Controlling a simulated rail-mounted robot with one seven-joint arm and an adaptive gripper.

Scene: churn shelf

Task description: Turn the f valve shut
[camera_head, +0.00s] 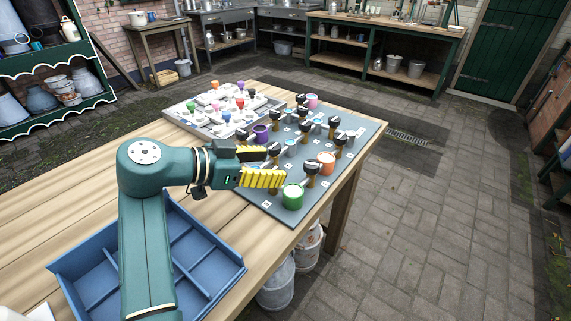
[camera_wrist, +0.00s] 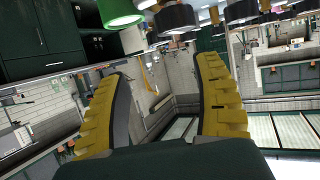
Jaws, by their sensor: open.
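A grey-blue valve board (camera_head: 330,170) lies on the wooden table and bears several valves with black knobs and brass-coloured stems. Small white labels sit by them, too small to read, so I cannot tell which valve is f. My gripper (camera_head: 277,166) is open and empty, with yellow ribbed fingers over the board's left front part, near a black-knobbed valve (camera_head: 311,170) and left of the green cup (camera_head: 292,197). In the wrist view my gripper (camera_wrist: 163,72) has its fingers spread with nothing between. A black knob (camera_wrist: 176,18) and the green cup (camera_wrist: 120,12) show above them. My gripper hides part of the board.
Orange (camera_head: 326,162), purple (camera_head: 261,133) and pink (camera_head: 312,101) cups also stand on the board. Behind it is a pale tray (camera_head: 190,125) with coloured knobs. An empty-looking blue divided crate (camera_head: 215,283) lies below my arm. The table's right edge borders open paving.

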